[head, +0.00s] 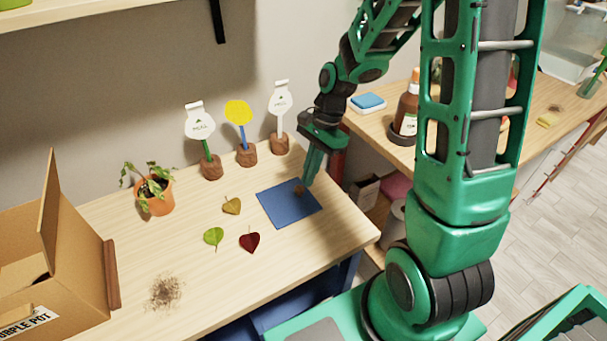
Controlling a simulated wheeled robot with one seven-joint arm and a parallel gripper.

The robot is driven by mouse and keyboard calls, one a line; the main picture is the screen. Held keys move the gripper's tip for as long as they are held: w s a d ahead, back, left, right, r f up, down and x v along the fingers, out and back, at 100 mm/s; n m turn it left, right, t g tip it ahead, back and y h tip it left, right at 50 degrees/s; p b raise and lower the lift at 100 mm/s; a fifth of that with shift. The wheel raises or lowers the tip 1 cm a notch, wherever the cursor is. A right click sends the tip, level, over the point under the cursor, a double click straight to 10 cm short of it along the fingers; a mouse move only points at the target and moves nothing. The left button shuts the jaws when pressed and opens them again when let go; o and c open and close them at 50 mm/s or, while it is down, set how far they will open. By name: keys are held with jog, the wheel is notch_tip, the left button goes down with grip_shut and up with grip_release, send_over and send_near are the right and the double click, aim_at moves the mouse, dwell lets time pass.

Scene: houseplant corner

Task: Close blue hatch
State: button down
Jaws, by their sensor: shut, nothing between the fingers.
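The blue hatch (285,207) is a flat blue square at the right part of the wooden tabletop. It lies level with the table surface, with no visible gap or raised edge. A small brown spot or knob (299,189) shows near its upper right edge. My gripper (308,183) points down at the hatch's upper right corner, its green fingers together and empty. The fingertips are close to the brown spot; I cannot tell whether they touch it or the hatch.
Three leaves (232,206) lie left of the hatch. Three plant markers in brown bases (247,155) stand behind it. A potted plant (156,192), an open cardboard box (60,255) and spilled soil (165,292) are further left. A bottle (405,112) stands on the right-hand counter.

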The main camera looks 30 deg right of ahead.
jog(key=shift+a, duration=0.5)
jog(key=d, duration=0.1)
jog(key=w+d, duration=0.1)
jog(key=d, duration=0.1)
jog(key=d+r, duration=0.1)
jog(key=d, duration=0.1)
jog(key=shift+w, duration=0.2)
jog(key=v, duration=0.9)
jog(key=shift+r, duration=0.25)
jog(key=shift+s+d, duration=0.1)
jog(key=s+d+r+n+h, duration=0.1)
jog(key=s+d+n, duration=0.2)
jog(key=s, duration=0.8)
jog(key=s+d+r+n+h, duration=0.1)
jog(key=s+n, duration=0.5)
jog(key=s, duration=0.6)
jog(key=d+h, duration=0.1)
jog(key=d, duration=0.1)
jog(key=shift+s+d+r+t, duration=0.25)
jog(key=shift+d+r+t, duration=0.05)
jog(key=shift+r+t, duration=0.1)
